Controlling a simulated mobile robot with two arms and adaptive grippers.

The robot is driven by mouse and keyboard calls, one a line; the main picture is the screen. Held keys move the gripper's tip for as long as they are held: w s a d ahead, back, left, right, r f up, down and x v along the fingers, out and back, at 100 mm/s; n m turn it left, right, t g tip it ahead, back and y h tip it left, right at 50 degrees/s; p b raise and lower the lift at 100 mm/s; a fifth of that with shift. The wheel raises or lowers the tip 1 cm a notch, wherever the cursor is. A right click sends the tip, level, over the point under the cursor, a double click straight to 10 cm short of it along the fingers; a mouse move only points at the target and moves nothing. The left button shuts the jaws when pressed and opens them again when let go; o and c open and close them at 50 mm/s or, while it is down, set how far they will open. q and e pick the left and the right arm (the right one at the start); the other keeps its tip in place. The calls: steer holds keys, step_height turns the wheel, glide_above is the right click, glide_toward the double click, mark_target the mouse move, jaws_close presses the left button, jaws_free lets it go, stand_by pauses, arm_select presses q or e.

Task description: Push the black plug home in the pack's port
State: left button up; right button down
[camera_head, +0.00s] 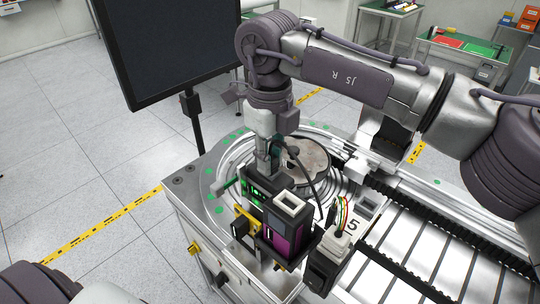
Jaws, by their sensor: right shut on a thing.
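My right gripper (262,165) points down over the work station and is shut on the black plug, which is mostly hidden by the jaws. A black cable (308,170) arcs from beside the jaws down to the right. The pack (288,238), a black box with a purple side and a white square frame on top, stands just below and right of the gripper. A black unit with green lights (254,190) is directly under the fingertips. I cannot tell whether the plug touches the port. My left gripper is out of view.
A round metal turntable plate (306,160) lies behind the pack. A connector with coloured wires (341,226) stands to its right, beside a slatted conveyor (415,245). A dark monitor (180,45) rises at the back left. Yellow-black tape (100,228) marks the open floor.

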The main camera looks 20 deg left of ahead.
steer(key=shift+f, duration=0.1)
steer(key=c, duration=1)
jaws_free()
step_height(320, 180, up, 12)
steer(key=shift+r, duration=0.1)
